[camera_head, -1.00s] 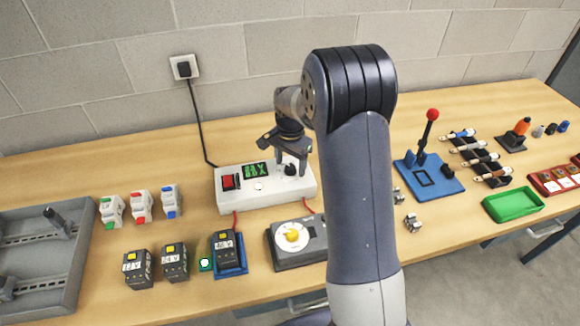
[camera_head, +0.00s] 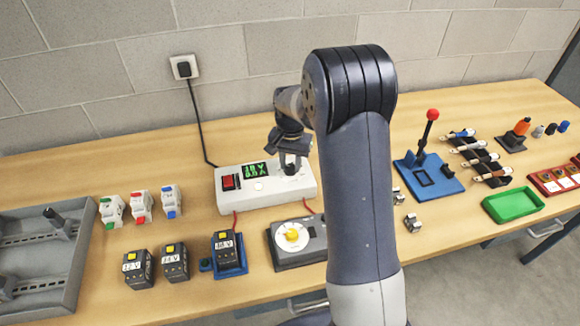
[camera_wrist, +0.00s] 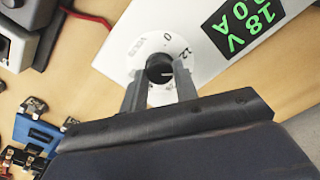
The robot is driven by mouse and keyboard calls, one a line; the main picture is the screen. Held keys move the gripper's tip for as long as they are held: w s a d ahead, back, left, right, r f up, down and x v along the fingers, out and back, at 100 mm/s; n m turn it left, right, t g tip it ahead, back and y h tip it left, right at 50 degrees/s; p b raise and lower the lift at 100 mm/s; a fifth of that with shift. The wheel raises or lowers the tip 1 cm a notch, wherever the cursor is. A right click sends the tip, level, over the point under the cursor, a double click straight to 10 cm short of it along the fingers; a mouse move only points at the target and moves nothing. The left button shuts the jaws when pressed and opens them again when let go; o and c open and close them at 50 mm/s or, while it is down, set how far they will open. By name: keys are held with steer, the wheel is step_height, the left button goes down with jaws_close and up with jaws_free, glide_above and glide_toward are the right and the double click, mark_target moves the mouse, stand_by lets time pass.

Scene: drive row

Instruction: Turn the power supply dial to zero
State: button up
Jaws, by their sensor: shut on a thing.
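The power supply (camera_head: 265,201) is a white box at the back of the bench in the head view. Its green display (camera_head: 257,169) is lit; in the wrist view the display (camera_wrist: 245,20) shows 18V and 0A. The black dial (camera_wrist: 158,68) sits on a round white scale (camera_wrist: 135,55) with a 0 and a 12 visible. A pale mark on the dial appears to point right, away from the 0. My gripper (camera_wrist: 158,84) is shut on the dial, one finger on each side. In the head view my gripper (camera_head: 290,165) largely hides the dial.
A red switch (camera_head: 229,182) is left of the display. A grey meter-like unit (camera_head: 290,254) with a yellow knob stands in front. Several labelled black blocks (camera_head: 138,269) stand front left. A blue lever base (camera_head: 428,184) with a red-topped stick stands right of my arm.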

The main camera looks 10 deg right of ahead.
mark_target(290, 167)
steer(key=n, duration=0.6)
steer(key=shift+n, duration=0.4)
steer(key=n, duration=0.7)
steer(key=o, duration=1.7)
steer(key=shift+r+p, duration=2.45)
steer(key=shift+r, duration=1.1)
steer(key=shift+f, duration=0.1)
